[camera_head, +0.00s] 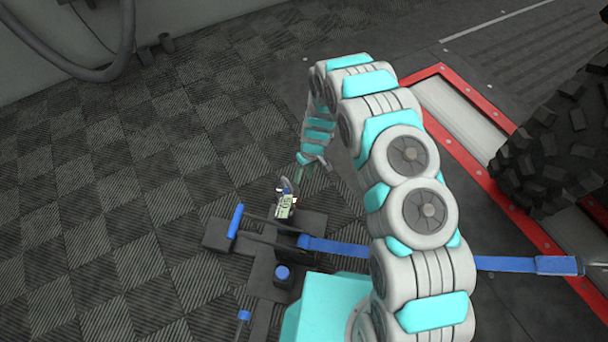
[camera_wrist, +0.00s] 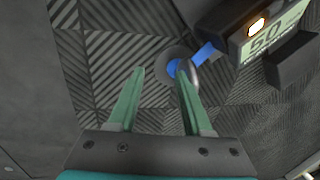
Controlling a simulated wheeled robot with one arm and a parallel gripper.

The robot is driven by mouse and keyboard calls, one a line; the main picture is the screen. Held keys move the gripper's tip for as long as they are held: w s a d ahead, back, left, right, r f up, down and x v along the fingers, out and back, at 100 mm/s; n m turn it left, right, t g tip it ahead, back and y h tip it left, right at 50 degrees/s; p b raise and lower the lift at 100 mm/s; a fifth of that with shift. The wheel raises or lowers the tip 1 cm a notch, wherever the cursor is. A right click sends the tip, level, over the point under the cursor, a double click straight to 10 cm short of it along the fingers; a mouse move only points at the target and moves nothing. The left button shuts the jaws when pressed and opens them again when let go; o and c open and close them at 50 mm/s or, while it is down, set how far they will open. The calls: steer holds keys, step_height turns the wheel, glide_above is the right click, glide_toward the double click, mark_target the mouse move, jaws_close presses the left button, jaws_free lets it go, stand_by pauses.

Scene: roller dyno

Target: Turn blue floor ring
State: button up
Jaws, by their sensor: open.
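The blue floor ring (camera_wrist: 172,68) shows in the wrist view as a blue part on a round grey base on the floor, with a grey curved loop beside it. In the head view only a small bit of blue (camera_head: 287,185) shows there, beyond the display box. My gripper (camera_wrist: 161,70) is open, with its two green fingers apart. The right fingertip overlaps the ring and loop in the picture; I cannot tell whether they touch. The left finger is over bare floor. In the head view my gripper (camera_head: 300,172) is low, just above the display box.
A dark box with a lit display (camera_wrist: 275,42) is close right of the ring; it also shows in the head view (camera_head: 285,206). A blue strap (camera_head: 340,247) runs right across the red-edged dyno frame (camera_head: 455,150) near a large tyre (camera_head: 555,140).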

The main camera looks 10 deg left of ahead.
jaws_close()
stand_by(0.8)
steer(key=shift+s, duration=0.1)
steer(key=c, duration=0.7)
jaws_free()
steer(key=shift+c, duration=0.2)
steer(key=o, duration=0.7)
steer(key=shift+o, duration=0.2)
steer(key=w+d+r, duration=0.2)
steer(key=d+r, duration=0.4)
steer(key=r, duration=0.1)
steer(key=shift+w+d+r+m, duration=0.3)
steer(key=shift+w+r+m, duration=0.05)
steer(key=shift+r+m, duration=0.05)
